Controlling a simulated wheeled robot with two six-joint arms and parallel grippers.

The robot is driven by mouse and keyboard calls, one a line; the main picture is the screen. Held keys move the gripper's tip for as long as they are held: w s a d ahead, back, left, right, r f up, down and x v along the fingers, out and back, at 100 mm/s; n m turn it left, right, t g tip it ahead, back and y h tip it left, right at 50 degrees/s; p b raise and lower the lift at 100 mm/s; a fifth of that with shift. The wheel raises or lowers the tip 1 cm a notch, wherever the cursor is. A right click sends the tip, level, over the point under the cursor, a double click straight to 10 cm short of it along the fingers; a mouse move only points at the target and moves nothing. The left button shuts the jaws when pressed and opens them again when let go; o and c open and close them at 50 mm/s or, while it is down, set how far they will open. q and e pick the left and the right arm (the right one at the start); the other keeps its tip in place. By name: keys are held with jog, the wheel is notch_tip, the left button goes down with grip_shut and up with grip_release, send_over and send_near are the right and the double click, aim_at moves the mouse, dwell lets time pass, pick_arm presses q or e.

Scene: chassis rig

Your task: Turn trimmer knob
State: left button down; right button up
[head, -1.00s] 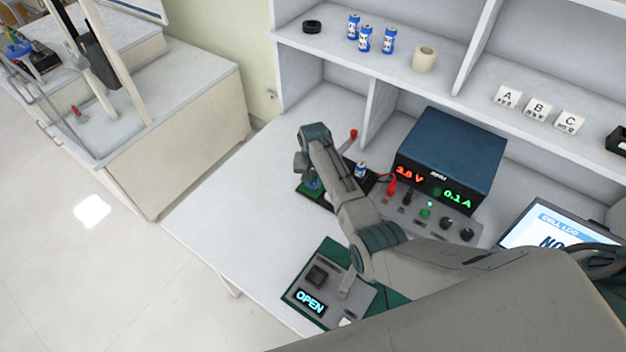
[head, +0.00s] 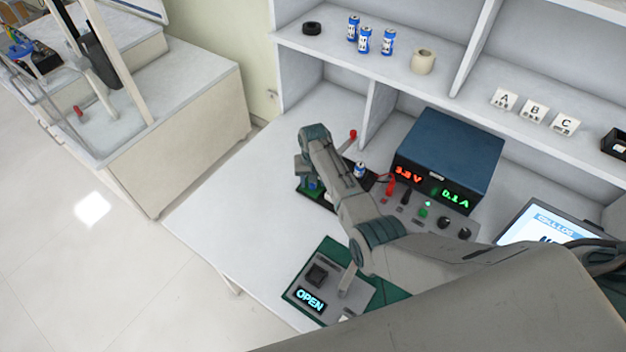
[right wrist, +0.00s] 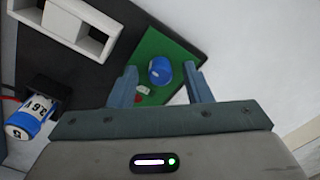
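The trimmer knob is a small blue round knob (right wrist: 160,70) on a green board (right wrist: 170,50) in the right wrist view. In the head view it is a small blue spot (head: 314,185) partly hidden by my right gripper. My right gripper (right wrist: 161,76) is open, one finger on each side of the knob with a visible gap to both. Whether the fingertips are down at the knob's height I cannot tell. In the head view my right gripper (head: 306,175) is above the dark board at the bench's middle. My left gripper is not in view.
A blue battery (right wrist: 27,122) marked 3.6 V sits in a holder beside the green board. A power supply (head: 452,150) with lit red and green readouts stands to the right. A panel (head: 325,285) showing OPEN is in front.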

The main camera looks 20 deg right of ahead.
notch_tip(320, 180, up, 11)
jog(key=b, duration=0.2)
dwell(0.4)
jog(key=shift+f, duration=0.1)
